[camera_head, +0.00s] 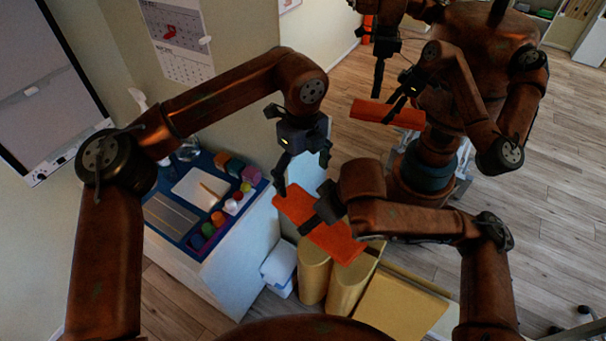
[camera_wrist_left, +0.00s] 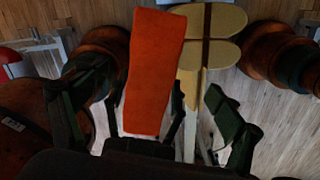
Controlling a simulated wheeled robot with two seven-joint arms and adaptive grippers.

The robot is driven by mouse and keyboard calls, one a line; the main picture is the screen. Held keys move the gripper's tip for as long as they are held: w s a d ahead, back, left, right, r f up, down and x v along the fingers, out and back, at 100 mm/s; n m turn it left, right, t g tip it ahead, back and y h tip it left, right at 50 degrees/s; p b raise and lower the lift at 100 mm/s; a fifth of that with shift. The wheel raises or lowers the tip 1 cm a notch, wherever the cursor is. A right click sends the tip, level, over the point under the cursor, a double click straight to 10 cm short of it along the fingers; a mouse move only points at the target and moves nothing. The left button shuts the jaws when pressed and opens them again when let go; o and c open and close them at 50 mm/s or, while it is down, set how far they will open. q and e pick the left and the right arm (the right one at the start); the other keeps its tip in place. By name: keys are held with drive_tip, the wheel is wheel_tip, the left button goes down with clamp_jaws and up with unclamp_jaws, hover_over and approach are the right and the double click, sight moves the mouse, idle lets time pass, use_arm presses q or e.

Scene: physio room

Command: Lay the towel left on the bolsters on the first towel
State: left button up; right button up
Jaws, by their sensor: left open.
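An orange towel (camera_head: 339,241) appears above or against the tops of the yellow bolsters (camera_head: 313,272), its left end jutting past them. In the left wrist view the towel (camera_wrist_left: 152,75) is large and lies between my left fingers in the picture, partly in front of the bolsters (camera_wrist_left: 215,22). My left gripper (camera_head: 303,163) is open and empty, just above the towel's left end. My right gripper (camera_head: 312,222) reaches across the towel's middle; its fingers are mostly hidden, so its grip is unclear. A second orange towel (camera_head: 385,113) is at another robot's gripper.
The other robot (camera_head: 480,60) stands at the back right. A white cabinet (camera_head: 240,262) with a blue tray (camera_head: 158,213) of coloured items is on the left. A small white bin (camera_head: 279,268) stands between cabinet and bolsters. Wooden floor is open on the right.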

sight(303, 201)
use_arm(q)
wheel_tip(303, 201, down, 12)
drive_tip(key=shift+a+r, duration=0.1)
idle(0.5)
drive_tip(key=shift+c, duration=0.4)
drive_tip(key=c, duration=1.1)
use_arm(e)
drive_tip(key=shift+a, duration=0.15)
use_arm(q)
drive_tip(key=shift+c, duration=0.9)
use_arm(e)
drive_tip(key=o, duration=1.1)
drive_tip(key=shift+s+r, duration=0.1)
drive_tip(key=shift+o, duration=1.3)
